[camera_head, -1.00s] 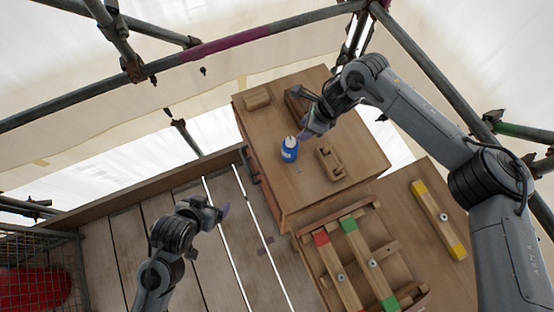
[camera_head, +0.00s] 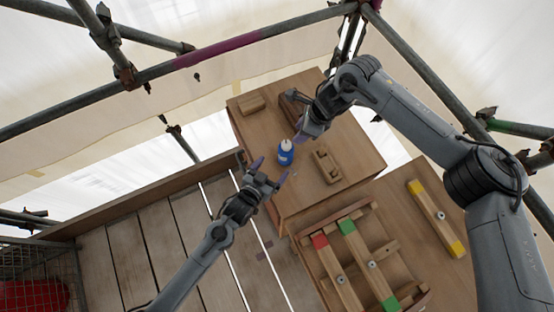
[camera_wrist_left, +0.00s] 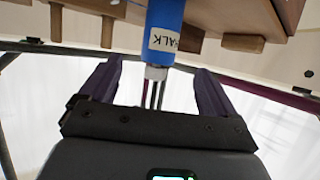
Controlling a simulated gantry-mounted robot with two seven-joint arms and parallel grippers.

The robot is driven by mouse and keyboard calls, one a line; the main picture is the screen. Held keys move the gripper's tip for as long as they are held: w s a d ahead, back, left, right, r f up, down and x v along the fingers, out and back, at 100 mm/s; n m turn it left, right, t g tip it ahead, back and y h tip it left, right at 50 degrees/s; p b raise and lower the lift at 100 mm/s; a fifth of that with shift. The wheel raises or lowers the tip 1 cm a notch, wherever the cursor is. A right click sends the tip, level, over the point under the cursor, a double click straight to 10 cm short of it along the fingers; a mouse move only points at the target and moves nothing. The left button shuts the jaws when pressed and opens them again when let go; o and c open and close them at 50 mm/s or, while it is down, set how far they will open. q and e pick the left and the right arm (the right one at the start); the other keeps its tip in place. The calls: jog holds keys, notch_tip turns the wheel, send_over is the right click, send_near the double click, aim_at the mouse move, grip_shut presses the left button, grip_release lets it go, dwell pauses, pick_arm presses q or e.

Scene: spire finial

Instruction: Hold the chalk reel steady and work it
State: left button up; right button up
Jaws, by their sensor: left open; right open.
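The chalk reel (camera_head: 286,156) is a blue bottle-like body with a white top, standing on the wooden bench top (camera_head: 300,195). In the left wrist view the blue reel (camera_wrist_left: 165,20) shows a white label reading CHALK, and its end points in between my fingers. My left gripper (camera_head: 271,168) is open, just left of and below the reel, with its purple fingers apart. In the wrist view the left gripper (camera_wrist_left: 153,85) has a finger on either side of the reel's end, not visibly touching it. My right gripper (camera_head: 300,136) is beside the reel, above and to its right; its fingers partly overlap.
A wooden block (camera_head: 251,104) and a wooden holder (camera_head: 327,167) stand on the bench. Below it a frame (camera_head: 365,208) carries red- and green-ended bars. A yellow-ended bar (camera_head: 436,218) lies to the right. Scaffold tubes (camera_head: 225,49) cross above; a wire basket (camera_head: 40,275) is lower left.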

aim_at(282, 156)
pick_arm(q)
jog(key=x, duration=1)
jog(key=shift+w+d+r, duration=0.1)
jog(key=shift+w+d, duration=0.05)
jog(key=shift+w, duration=0.05)
jog(key=c, duration=1.1)
jog(key=shift+c, duration=0.2)
